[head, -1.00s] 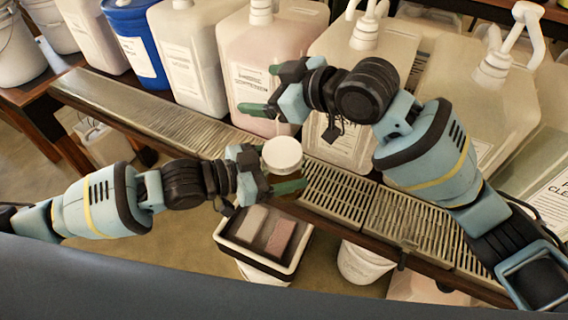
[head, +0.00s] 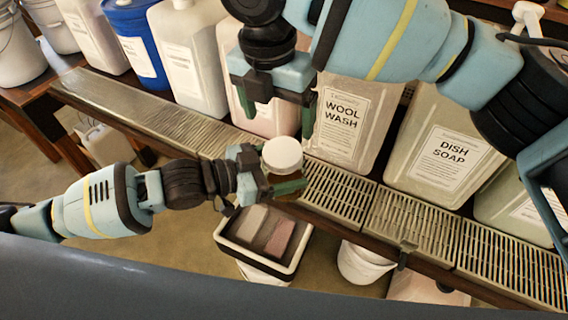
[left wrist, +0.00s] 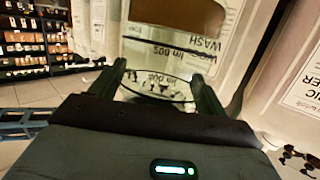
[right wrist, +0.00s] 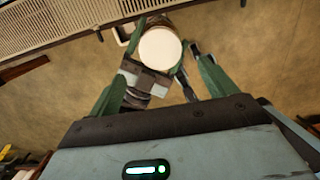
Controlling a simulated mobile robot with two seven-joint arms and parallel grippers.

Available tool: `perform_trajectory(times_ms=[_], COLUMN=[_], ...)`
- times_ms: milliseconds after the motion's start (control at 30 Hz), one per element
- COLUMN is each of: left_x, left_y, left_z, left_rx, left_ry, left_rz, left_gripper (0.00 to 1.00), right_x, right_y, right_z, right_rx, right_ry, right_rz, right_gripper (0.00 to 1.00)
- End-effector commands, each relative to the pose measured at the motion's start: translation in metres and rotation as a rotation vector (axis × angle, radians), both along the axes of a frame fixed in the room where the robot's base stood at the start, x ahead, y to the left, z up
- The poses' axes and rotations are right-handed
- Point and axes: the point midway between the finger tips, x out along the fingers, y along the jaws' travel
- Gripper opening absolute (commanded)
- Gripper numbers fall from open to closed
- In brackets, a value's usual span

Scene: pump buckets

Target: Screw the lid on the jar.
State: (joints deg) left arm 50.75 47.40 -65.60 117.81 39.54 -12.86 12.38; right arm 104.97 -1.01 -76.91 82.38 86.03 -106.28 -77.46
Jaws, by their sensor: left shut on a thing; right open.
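The jar (head: 281,176) stands upright in my left gripper (head: 284,187), held over the front edge of the rack. A round white lid (head: 283,153) sits on top of the jar; how tightly it sits cannot be told. The left wrist view shows the clear jar (left wrist: 158,55) between the left fingers. My right gripper (head: 276,112) is open and empty, pointing down above the lid and apart from it. In the right wrist view the lid (right wrist: 160,50) shows beyond and between the open fingers (right wrist: 163,68).
Large labelled jugs, such as wool wash (head: 345,125) and dish soap (head: 440,150), stand behind the slotted drip rack (head: 335,195).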

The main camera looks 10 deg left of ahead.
Motion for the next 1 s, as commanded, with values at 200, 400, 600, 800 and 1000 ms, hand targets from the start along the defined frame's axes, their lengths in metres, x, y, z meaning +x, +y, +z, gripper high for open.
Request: perform_trajectory(times_ms=[200, 400, 600, 800, 1000], left_x=[0.000, 0.000, 0.000, 0.000, 0.000], left_y=[0.000, 0.000, 0.000, 0.000, 0.000], left_z=[0.002, 0.002, 0.002, 0.002, 0.002], left_rx=[-0.003, -0.002, -0.003, -0.003, -0.002], left_ry=[-0.003, -0.004, -0.003, -0.003, -0.004], left_rz=[0.000, -0.001, 0.000, 0.000, -0.001], left_gripper=[0.12, 0.12, 0.12, 0.12, 0.12], right_x=[0.000, 0.000, 0.002, 0.004, 0.006], right_y=[-0.001, -0.001, -0.003, -0.004, -0.005], right_z=[0.000, -0.003, -0.026, -0.055, -0.074], right_rx=[-0.004, -0.003, -0.002, -0.004, -0.002], right_ry=[0.001, 0.001, 0.003, 0.002, 0.001], right_rz=[0.005, 0.003, 0.001, 0.002, 0.001], right_gripper=[0.84, 0.84, 0.84, 0.84, 0.84])
